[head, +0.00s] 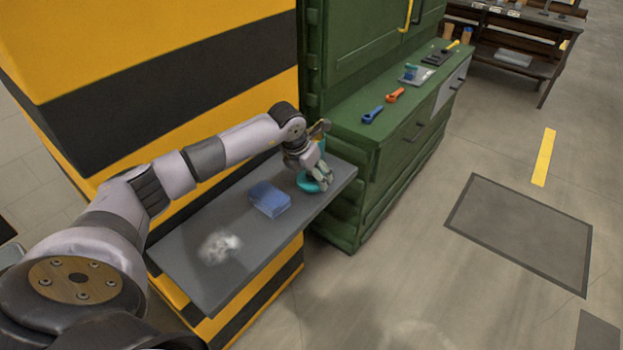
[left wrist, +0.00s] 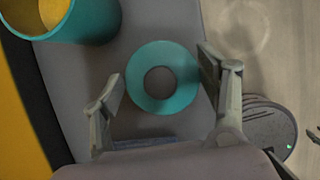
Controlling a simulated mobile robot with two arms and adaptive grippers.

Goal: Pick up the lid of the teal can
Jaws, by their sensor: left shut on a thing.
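The teal lid (left wrist: 141,91) is a flat ring with a round hole in the middle. It sits between the two fingers of my left gripper (left wrist: 160,82), which is shut on it by the rim. In the head view the lid (head: 306,184) shows as a teal patch under my left gripper (head: 318,178), over the far end of the grey shelf. I cannot tell whether it touches the shelf. The teal can (left wrist: 92,22) stands beside it in the left wrist view, open, with a yellow inside; my gripper mostly hides it in the head view. My right gripper is not in view.
A blue box (head: 269,198) and a crumpled whitish thing (head: 219,247) lie on the grey shelf (head: 190,245). A yellow-and-black striped block (head: 150,60) rises behind it. A green workbench (head: 400,125) with tools stands close beyond the shelf's far end. Open floor lies right.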

